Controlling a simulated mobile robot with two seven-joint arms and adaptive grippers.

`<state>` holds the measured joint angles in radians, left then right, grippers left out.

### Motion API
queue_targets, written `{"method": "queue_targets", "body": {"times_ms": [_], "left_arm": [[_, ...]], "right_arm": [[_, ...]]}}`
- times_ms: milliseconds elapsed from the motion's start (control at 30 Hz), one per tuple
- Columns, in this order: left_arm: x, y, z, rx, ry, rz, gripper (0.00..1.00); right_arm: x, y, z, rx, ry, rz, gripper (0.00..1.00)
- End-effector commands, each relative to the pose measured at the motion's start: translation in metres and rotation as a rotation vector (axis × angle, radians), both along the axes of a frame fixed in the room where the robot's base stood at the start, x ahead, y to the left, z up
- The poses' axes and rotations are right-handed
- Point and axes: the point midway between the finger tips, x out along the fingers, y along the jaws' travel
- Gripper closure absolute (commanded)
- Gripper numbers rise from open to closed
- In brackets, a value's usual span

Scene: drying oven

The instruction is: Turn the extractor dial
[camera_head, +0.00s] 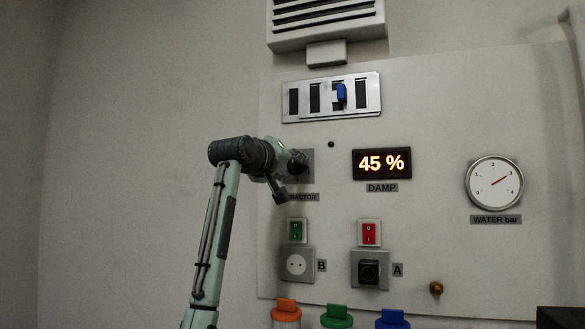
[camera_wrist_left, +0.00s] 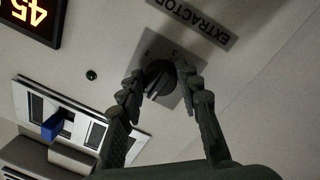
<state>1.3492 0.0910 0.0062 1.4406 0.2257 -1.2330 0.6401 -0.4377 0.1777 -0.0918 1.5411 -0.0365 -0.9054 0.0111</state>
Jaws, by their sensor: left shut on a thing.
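The extractor dial (camera_wrist_left: 158,78) is a dark round knob on a grey square plate (camera_wrist_left: 150,112), below the EXTRACTOR label (camera_wrist_left: 195,18) in the left wrist view. My left gripper (camera_wrist_left: 160,84) is shut on the dial, with one finger on either side of it. In the head view my left gripper (camera_head: 290,170) covers the dial, and part of the grey plate (camera_head: 308,155) shows beside it. The label (camera_head: 304,197) is partly hidden by the gripper there. The dial's exact pointing is hard to read. My right gripper is not in view.
A damp display (camera_head: 381,163) reading 45 % is right of the dial. A slotted panel with a blue slider (camera_head: 341,93) is above. Sockets B (camera_head: 297,264) and A (camera_head: 369,270), with green and red switches, sit below. A water gauge (camera_head: 494,182) is at the right.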

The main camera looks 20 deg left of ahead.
Motion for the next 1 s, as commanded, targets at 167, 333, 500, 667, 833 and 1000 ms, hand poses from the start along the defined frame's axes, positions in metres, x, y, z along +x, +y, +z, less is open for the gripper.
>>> {"method": "queue_targets", "body": {"times_ms": [167,333,500,667,833,1000], "left_arm": [[0.0,0.0,0.0001,-0.062,0.001,0.001,0.95],[-0.0001,0.0003,0.0003,-0.09,0.002,0.001,0.95],[-0.0001,0.0003,0.0004,-0.097,0.002,0.001,0.95],[0.0,0.0004,0.0005,-0.097,0.002,0.001,0.95],[-0.0001,0.0003,0.0005,-0.096,0.002,0.001,0.58],[-0.0001,0.0,0.0005,-0.095,0.002,0.001,0.45]], "right_arm": [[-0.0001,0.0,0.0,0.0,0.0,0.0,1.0],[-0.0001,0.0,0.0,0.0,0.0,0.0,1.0],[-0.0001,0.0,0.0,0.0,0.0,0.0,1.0],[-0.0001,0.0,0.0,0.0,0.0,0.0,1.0],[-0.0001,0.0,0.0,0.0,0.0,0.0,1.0],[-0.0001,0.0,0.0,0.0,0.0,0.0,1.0]]}}
